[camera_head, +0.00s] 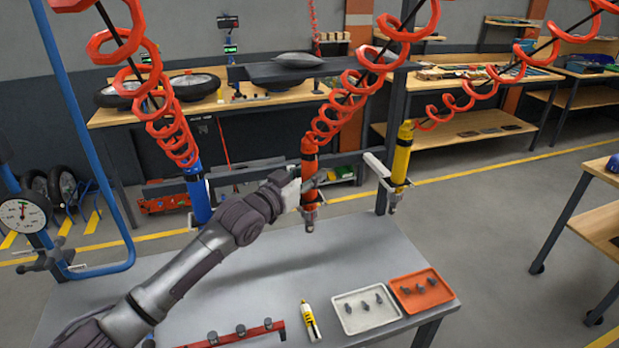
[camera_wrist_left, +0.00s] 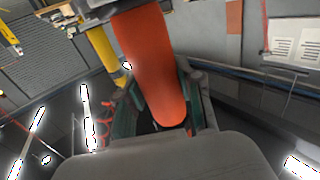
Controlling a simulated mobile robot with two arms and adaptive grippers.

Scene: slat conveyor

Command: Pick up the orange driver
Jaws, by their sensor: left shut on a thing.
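The orange driver (camera_head: 310,158) hangs upright from a red coiled hose above the grey table, between a blue driver (camera_head: 198,196) and a yellow driver (camera_head: 402,155). My left gripper (camera_head: 310,184) is shut on the orange driver at its body. In the left wrist view, the orange driver (camera_wrist_left: 152,65) stands between the fingers of my left gripper (camera_wrist_left: 160,118), and part of the yellow driver (camera_wrist_left: 104,54) shows behind it. My right gripper is not in view.
On the grey table (camera_head: 350,250) lie a white tray (camera_head: 349,327) and an orange tray (camera_head: 442,299) with small dark parts, a yellow-and-white tube (camera_head: 311,321) and a red rail (camera_head: 222,340). A blue post with a gauge (camera_head: 22,213) stands at the left.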

